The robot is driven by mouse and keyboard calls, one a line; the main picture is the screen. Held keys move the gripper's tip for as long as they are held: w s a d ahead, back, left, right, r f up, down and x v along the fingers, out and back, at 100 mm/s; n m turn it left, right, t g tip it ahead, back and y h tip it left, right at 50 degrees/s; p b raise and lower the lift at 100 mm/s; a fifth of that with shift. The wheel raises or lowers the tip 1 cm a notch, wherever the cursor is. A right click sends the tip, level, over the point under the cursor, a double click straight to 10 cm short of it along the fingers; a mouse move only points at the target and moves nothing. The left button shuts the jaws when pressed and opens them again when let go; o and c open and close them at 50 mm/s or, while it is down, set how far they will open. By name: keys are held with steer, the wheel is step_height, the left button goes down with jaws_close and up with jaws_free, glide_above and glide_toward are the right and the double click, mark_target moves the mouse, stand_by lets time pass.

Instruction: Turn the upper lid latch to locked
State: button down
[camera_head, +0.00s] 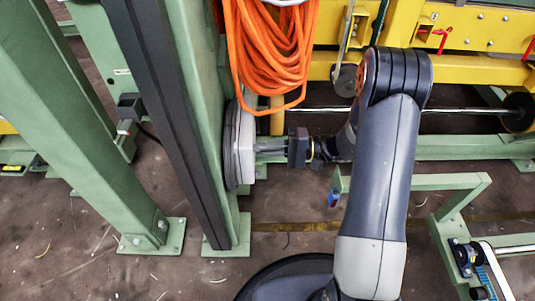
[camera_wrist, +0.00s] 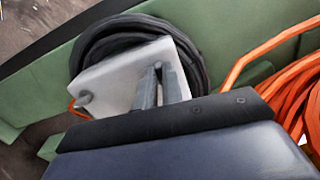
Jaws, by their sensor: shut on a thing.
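The inverter is a light grey box (camera_head: 246,160) on the side of a green post, with its lid (camera_wrist: 120,80) facing my gripper in the wrist view. My gripper (camera_head: 259,148) reaches the lid from the right in the head view. Its two grey fingers (camera_wrist: 160,75) are close together at the lid's right part in the wrist view, shut on what seems to be the upper latch. The fingers hide that latch, so I cannot tell its angle. A second small grey latch (camera_wrist: 85,98) shows uncovered near the lid's left corner.
A black cable coil (camera_wrist: 110,30) rings the box. An orange cable bundle (camera_head: 268,50) hangs just above it and shows at the right in the wrist view. Green posts (camera_head: 75,110) stand left. A green bench frame (camera_head: 465,190) stands right.

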steer(key=shift+n+b, duration=0.45)
steer(key=shift+n, duration=0.15)
steer(key=c, duration=1.5)
jaws_free()
steer(key=shift+c, duration=0.2)
steer(key=d+p, duration=0.2)
steer(key=d, duration=0.8)
steer(key=shift+s+d+p, duration=0.2)
steer(key=shift+d+p, duration=0.1)
steer(key=shift+d, duration=0.1)
